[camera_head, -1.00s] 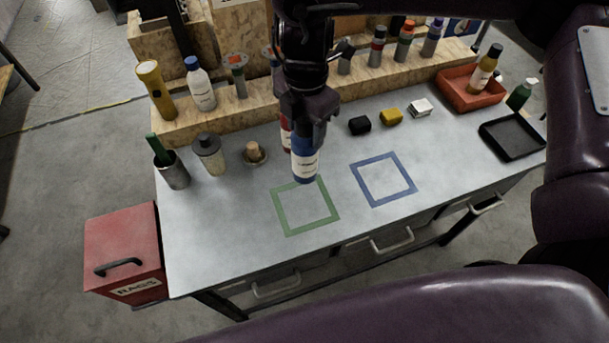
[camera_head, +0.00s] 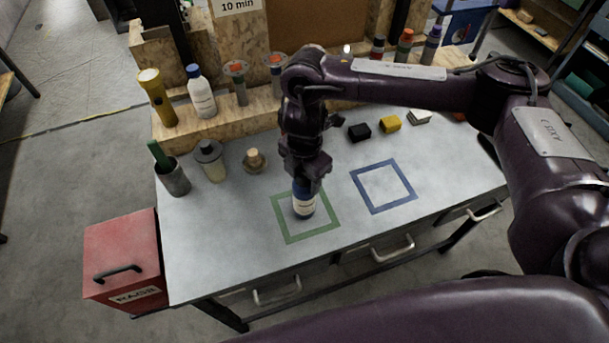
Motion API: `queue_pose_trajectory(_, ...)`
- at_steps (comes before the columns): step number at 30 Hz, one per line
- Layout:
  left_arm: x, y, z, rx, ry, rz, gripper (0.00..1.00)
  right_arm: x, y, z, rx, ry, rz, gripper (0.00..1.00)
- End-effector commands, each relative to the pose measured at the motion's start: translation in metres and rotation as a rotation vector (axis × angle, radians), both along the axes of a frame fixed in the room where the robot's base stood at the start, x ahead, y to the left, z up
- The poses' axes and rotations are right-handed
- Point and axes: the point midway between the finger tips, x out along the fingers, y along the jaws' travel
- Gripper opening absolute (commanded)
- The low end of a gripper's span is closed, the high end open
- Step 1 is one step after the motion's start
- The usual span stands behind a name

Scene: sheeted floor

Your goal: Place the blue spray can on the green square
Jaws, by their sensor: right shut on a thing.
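The blue spray can (camera_head: 303,207) stands upright within the outline of the green square (camera_head: 291,238) on the grey workbench. Whether its base touches the bench is hard to tell. My right gripper (camera_head: 304,182) is above it, pointing down, and is shut on its upper part, which it partly hides. A blue square (camera_head: 408,203) is marked on the bench just to the right of the green one and is empty. My left gripper is not in view.
A green-handled tool in a dark cup (camera_head: 175,179), a grey-capped jar (camera_head: 211,163) and a small wooden-topped item (camera_head: 254,161) stand left. Black (camera_head: 359,131) and yellow (camera_head: 390,124) blocks lie behind the blue square. A wooden shelf (camera_head: 225,118) runs along the back.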

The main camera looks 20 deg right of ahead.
Motion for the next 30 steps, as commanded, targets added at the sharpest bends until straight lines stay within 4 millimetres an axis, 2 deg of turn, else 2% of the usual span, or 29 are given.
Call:
queue_pose_trajectory(8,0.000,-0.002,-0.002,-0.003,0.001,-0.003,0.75,0.000,0.000,-0.003,0.000,-0.001,0.000,0.07)
queue_pose_trajectory(9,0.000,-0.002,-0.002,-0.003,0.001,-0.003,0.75,0.000,0.000,-0.002,0.000,-0.001,0.000,0.53)
queue_pose_trajectory(13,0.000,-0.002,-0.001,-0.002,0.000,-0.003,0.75,0.000,0.000,-0.002,0.000,-0.001,0.000,0.70)
queue_pose_trajectory(23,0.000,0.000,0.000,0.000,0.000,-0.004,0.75,0.000,0.000,0.001,0.000,-0.001,0.000,0.72)
queue_pose_trajectory(26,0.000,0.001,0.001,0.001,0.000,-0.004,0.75,0.001,0.000,0.007,0.000,-0.004,0.000,0.72)
queue_pose_trajectory(30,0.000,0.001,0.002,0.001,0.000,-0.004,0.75,0.002,0.000,0.028,-0.001,-0.006,0.002,0.72)
